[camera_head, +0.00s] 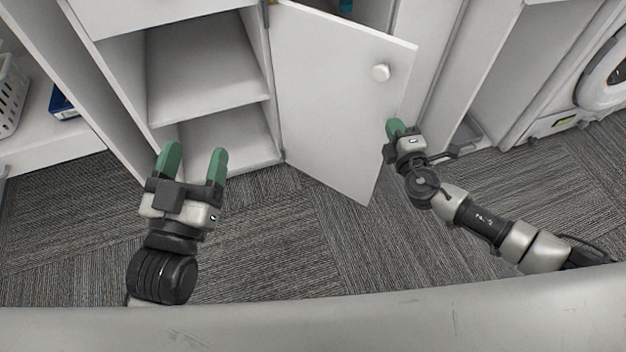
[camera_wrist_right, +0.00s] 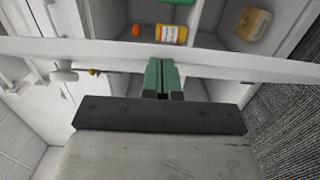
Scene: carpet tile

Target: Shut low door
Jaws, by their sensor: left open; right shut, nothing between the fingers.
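The low door (camera_head: 335,95) is a white panel with a round white knob (camera_head: 381,72). It stands open, swung out from its hinge side at the left. My right gripper (camera_head: 395,127) is shut and empty at the door's free edge, below the knob. In the right wrist view, the shut green fingers (camera_wrist_right: 161,75) reach the door's edge (camera_wrist_right: 220,64); I cannot tell whether they touch it. My left gripper (camera_head: 195,160) is open and empty in front of the open cabinet (camera_head: 205,65), left of the door.
A white basket (camera_head: 9,95) and a blue item (camera_head: 62,103) sit on a low shelf at the left. A washing machine (camera_head: 600,75) is at the right. Bottles (camera_wrist_right: 172,34) stand in a compartment behind the door. Carpet floor (camera_head: 310,235) before the cabinets is clear.

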